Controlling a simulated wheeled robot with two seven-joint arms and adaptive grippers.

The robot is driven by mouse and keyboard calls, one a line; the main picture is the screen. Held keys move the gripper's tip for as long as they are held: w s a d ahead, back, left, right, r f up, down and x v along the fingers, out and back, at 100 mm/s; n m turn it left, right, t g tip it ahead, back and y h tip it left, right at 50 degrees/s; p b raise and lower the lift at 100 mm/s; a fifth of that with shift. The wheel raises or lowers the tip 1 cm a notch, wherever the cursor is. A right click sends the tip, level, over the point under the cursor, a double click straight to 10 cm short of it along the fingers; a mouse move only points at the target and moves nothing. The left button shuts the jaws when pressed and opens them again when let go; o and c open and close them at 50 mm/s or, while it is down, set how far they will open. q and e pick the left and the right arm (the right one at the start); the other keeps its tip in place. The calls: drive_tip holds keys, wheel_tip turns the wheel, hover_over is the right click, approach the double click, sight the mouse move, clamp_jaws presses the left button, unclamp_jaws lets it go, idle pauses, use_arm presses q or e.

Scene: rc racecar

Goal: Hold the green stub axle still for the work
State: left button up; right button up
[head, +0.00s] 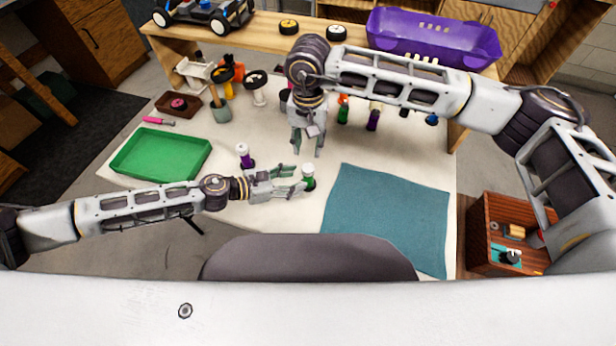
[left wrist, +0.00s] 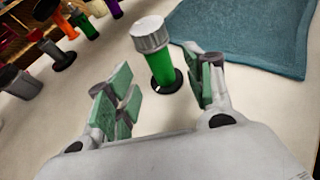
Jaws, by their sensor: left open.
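The green stub axle (head: 308,184) stands upright on the pale table near the teal mat. In the left wrist view the green stub axle (left wrist: 164,68) has a ribbed grey cap and a dark round foot. My left gripper (head: 300,180) is open and low over the table, its fingers pointing at the axle. In the left wrist view the axle stands between and slightly beyond the fingertips, closer to the right finger; I cannot tell whether that finger touches it. My right gripper (head: 308,152) points down above the table behind the axle, fingers apart and apparently empty.
A purple part with a white cap (head: 244,157) stands behind my left gripper. A green tray (head: 160,155) lies at left and the teal mat (head: 387,215) at right. Several coloured parts, a small wooden box (head: 180,104) and a purple bin (head: 430,37) are farther back.

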sight(308, 178)
use_arm(q)
drive_tip(key=shift+x, duration=2.9)
